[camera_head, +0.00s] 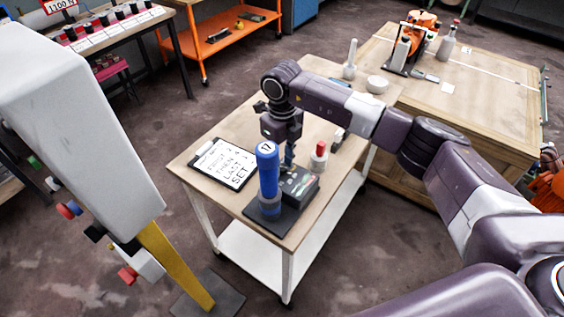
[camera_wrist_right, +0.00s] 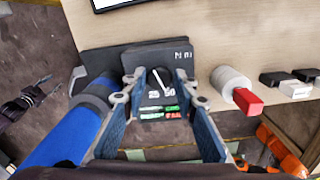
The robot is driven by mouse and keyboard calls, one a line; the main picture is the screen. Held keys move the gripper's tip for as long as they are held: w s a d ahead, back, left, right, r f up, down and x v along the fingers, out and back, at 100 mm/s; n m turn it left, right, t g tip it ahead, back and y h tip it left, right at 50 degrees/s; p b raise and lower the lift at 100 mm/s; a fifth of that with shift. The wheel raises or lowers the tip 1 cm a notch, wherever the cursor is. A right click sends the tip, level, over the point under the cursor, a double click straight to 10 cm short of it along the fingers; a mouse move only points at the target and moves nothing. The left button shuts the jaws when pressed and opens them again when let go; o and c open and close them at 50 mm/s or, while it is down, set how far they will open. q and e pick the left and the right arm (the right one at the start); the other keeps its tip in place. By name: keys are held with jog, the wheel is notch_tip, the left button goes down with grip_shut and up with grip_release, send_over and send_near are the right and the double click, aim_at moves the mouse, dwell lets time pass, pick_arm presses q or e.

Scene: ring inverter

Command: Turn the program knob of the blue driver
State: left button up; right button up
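The blue driver (camera_head: 268,178) stands upright on a dark pad on the cart, with a 17 tag on top. It also shows on the left in the right wrist view (camera_wrist_right: 62,140). Beside it is a black box (camera_head: 300,184). My right gripper (camera_wrist_right: 160,94) is open, one finger on each side of the dial. I cannot tell whether the fingers touch it. A dark pronged shape at the wrist view's left edge may be my left gripper (camera_wrist_right: 36,98).
A clipboard (camera_head: 224,164) lies left of the driver. My right arm crosses over the cart (camera_head: 240,128). A pale panel on a yellow post (camera_head: 175,265) stands at the left.

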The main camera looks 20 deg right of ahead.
aim_at(282, 167)
jog(key=shift+o, duration=1.4)
jog(key=shift+r, duration=0.1)
notch_tip(282, 167, up, 12)
